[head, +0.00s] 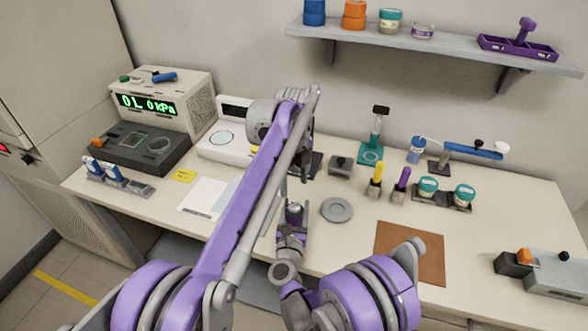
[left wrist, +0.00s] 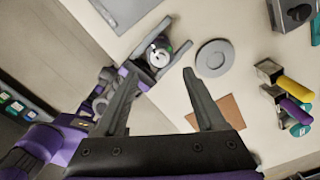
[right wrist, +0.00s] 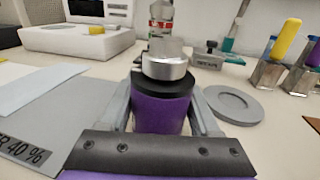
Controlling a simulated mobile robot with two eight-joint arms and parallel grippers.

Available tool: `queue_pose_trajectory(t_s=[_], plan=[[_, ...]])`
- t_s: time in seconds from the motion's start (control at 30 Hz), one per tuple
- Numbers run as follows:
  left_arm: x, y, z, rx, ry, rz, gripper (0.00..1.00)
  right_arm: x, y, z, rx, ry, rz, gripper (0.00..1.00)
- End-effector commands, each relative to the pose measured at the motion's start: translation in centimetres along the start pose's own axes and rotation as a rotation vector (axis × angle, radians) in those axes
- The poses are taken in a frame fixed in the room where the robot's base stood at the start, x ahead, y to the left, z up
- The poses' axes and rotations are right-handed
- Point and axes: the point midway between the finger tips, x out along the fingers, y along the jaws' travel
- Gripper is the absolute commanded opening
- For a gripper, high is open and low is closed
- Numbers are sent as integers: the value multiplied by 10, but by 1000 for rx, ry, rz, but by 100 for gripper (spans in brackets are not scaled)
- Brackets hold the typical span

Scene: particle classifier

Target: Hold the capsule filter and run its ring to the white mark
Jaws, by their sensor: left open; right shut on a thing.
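My right gripper (right wrist: 165,112) is shut on the capsule filter, gripping its purple body (right wrist: 162,116) upright. Above the body are a dark collar and a silver ring (right wrist: 166,62). A pale part with red and green patches shows above the ring. From above, in the left wrist view, the capsule filter (left wrist: 159,53) shows a silver, white and green top between my right fingers. In the head view, it (head: 294,212) is small, near the table's front. My left gripper (left wrist: 159,72) is open and empty, pointing down above and apart from it. I cannot make out the white mark.
A grey recessed disc (head: 337,210) lies just right of the capsule filter. A brown mat (head: 410,254), yellow (head: 375,184) and purple-handled (head: 401,186) tools stand further right. White sheets (head: 205,196) lie left. A pressure display (head: 148,104) stands at the back left.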

Motion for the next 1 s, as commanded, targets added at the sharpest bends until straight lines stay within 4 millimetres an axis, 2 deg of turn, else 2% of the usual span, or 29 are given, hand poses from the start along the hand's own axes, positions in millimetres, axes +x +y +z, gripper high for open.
queue_pose_trajectory(t_s=[0.1, 0.3, 0.67, 0.7, 0.9, 1.0], plan=[[-22, 0, 0, 0, 0, 0, 72, 0, 0, 0, 0, 0, 0, 0], [-44, 0, 0, 1, 0, 0, 72, 0, 0, 0, 0, 0, 0, 0], [-50, 0, 0, 0, 0, 0, 72, 0, 0, 0, -1, -1, 0, 0], [-50, 0, 0, 0, 0, 0, 72, 0, 0, 0, -1, -1, 0, 65], [-50, 0, 0, 0, 0, 0, 72, 0, 0, 0, 0, 0, 0, 98], [-50, 0, 0, 0, 0, 0, 72, 0, 0, 0, -1, 0, 0, 98]])
